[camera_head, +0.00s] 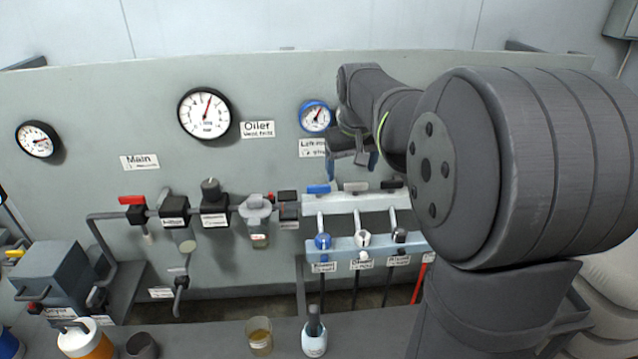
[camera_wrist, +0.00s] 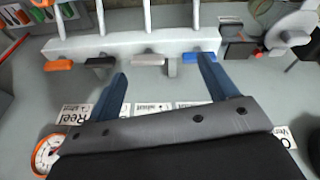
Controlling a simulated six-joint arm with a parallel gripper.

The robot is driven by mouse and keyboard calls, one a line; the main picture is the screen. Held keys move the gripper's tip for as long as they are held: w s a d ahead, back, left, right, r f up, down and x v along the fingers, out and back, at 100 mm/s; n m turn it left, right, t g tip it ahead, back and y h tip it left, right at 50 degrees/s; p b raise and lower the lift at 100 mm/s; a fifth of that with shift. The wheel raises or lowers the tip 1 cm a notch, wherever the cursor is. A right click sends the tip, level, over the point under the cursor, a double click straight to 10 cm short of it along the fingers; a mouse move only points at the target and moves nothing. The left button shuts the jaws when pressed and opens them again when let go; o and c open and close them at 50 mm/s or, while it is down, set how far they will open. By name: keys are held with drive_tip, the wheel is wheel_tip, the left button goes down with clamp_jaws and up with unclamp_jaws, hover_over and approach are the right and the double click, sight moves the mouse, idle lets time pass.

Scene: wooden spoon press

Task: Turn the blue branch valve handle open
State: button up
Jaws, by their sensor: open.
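The blue branch valve handle (camera_head: 318,188) is a short bar lying level at the left end of the pale manifold's upper block. In the wrist view the blue handle (camera_wrist: 199,57) is at the right end of the handle row. My gripper (camera_head: 352,172) is open and empty in front of the panel, above the handle row and to the right of the blue handle. In the wrist view my gripper (camera_wrist: 162,68) has its right fingertip close to the blue handle and the grey handle (camera_wrist: 149,59) between its fingers. Whether the fingertip touches the blue handle cannot be told.
A grey handle (camera_head: 355,186) and a black handle (camera_head: 392,184) stand beside the blue one; an orange handle (camera_wrist: 57,65) ends the row. Pipe fittings (camera_head: 257,213) are to the left. Below is a shelf with a blue-white bottle (camera_head: 314,341) and a jar (camera_head: 260,338).

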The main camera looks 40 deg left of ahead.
drive_tip(key=m+y, duration=0.1)
drive_tip(key=m, duration=0.1)
approach(319, 185)
drive_tip(key=shift+t, duration=0.4)
drive_tip(key=x, duration=0.8)
drive_tip(key=shift+s+f, duration=0.3)
drive_tip(key=shift+f, duration=0.1)
drive_tip(key=c, duration=1)
